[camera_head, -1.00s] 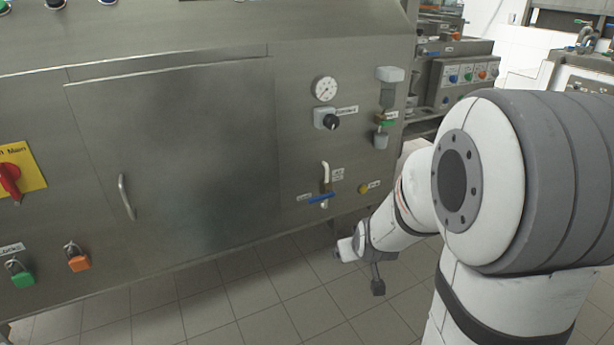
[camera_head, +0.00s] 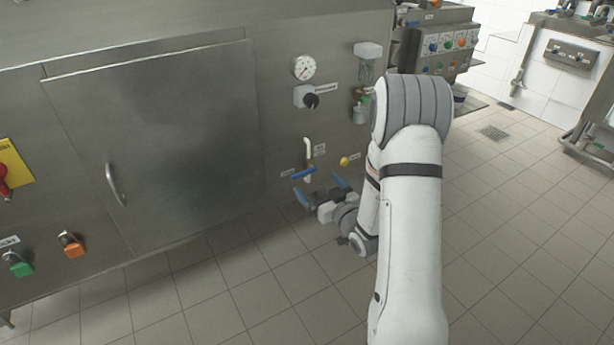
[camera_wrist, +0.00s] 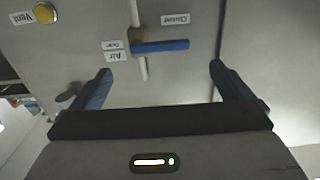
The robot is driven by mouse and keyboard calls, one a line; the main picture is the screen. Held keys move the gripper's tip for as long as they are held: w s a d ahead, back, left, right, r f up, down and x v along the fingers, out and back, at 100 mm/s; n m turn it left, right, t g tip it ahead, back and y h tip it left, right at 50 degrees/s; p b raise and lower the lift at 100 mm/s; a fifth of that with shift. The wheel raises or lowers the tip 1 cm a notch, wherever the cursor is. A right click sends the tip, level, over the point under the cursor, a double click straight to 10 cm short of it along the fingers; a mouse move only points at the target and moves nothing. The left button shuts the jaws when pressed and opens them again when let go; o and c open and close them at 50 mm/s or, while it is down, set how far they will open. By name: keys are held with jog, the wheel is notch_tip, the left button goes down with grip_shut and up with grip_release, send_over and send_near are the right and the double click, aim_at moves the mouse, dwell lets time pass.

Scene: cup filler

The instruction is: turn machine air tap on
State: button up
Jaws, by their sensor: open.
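The air tap has a blue lever handle (camera_head: 304,173) on a vertical white pipe, low on the front of the steel machine. In the wrist view the blue handle (camera_wrist: 162,47) lies crosswise to the pipe and extends toward a "Closed" label (camera_wrist: 175,19). An "Air" label (camera_wrist: 116,56) sits on the pipe's other side. The wrist picture is upside down. My gripper (camera_head: 319,187) is open and empty, just below and in front of the handle. In the wrist view my gripper's blue fingers (camera_wrist: 160,68) are spread wider than the handle, which is beyond the tips, apparently untouched.
A yellow vent button (camera_head: 344,161) is right of the tap; it also shows in the wrist view (camera_wrist: 44,13). Above are a black knob (camera_head: 311,101), a pressure gauge (camera_head: 304,67) and a filter unit (camera_head: 366,70). The tiled floor (camera_head: 490,240) at right is clear.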

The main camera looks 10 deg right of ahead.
aim_at(305, 173)
jog(key=x, duration=0.5)
jog(key=shift+w+a+b, duration=0.2)
jog(key=shift+w+b, duration=0.05)
jog(key=shift+b, duration=0.15)
jog(key=shift+w, duration=0.1)
jog(key=shift+c, duration=0.5)
